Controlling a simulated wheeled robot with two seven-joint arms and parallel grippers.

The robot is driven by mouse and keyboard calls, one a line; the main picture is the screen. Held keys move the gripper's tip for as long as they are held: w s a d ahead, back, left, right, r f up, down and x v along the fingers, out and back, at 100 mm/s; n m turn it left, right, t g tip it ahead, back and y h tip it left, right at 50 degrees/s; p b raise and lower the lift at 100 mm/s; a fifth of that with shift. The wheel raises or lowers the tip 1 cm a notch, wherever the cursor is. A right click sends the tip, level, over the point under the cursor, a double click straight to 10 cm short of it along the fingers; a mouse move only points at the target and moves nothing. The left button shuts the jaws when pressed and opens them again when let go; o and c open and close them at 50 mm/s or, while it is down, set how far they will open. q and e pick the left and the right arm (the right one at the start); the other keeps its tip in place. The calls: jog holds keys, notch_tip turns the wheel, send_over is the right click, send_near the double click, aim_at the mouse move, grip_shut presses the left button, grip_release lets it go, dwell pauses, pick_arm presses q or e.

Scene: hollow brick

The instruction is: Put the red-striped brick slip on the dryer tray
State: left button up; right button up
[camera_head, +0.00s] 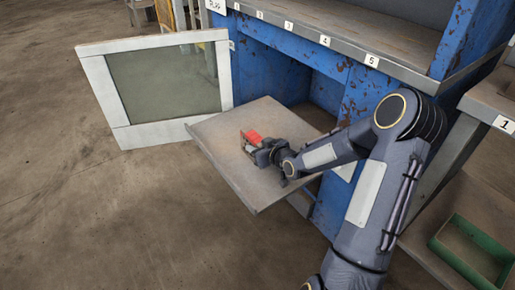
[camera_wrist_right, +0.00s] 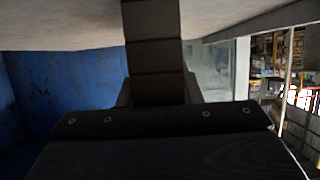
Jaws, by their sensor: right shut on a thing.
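The red-striped brick slip (camera_head: 252,136) shows as a small bright red patch at the jaws of my right gripper (camera_head: 251,146). The gripper is shut on it, low over the middle of the dryer tray (camera_head: 223,134). The tray is a flat grey plate sticking out from the blue cabinet. I cannot tell whether the slip touches the tray. In the right wrist view, dark gripper parts (camera_wrist_right: 154,75) fill the middle and a pale surface spans the top; no red shows there. My left gripper is not in view.
A white-framed glass door (camera_head: 160,85) stands open left of the tray. The blue cabinet (camera_head: 355,100) rises behind, with a numbered shelf edge (camera_head: 325,40) above. A green bin (camera_head: 470,250) sits at lower right. The tray's left and front parts are bare.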

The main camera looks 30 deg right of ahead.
jog(key=shift+f, duration=0.15)
jog(key=o, duration=1)
jog(key=shift+s+r, duration=0.1)
jog(key=shift+r, duration=0.25)
jog(key=s+a+r+m+g+h+p, duration=0.1)
jog(key=s+a+r+g+p, duration=0.1)
jog(key=s+r, duration=0.55)
jog(key=s+a+r+g+h+p, duration=0.15)
jog(key=s+r, duration=0.25)
jog(key=s, duration=0.6)
jog(key=s+a+r+g+y, duration=0.1)
jog(key=s+a, duration=0.3)
jog(key=s, duration=0.1)
jog(key=s+a+r+m+g+y, duration=0.1)
jog(key=s+a+g+y, duration=0.1)
jog(key=s, duration=0.3)
jog(key=s+a+r+g+y, duration=0.1)
jog(key=s+a+y, duration=0.1)
jog(key=s+a, duration=0.3)
jog(key=shift+a+r+p, duration=0.1)
jog(key=shift+a+p, duration=0.2)
jog(key=shift+p, duration=0.1)
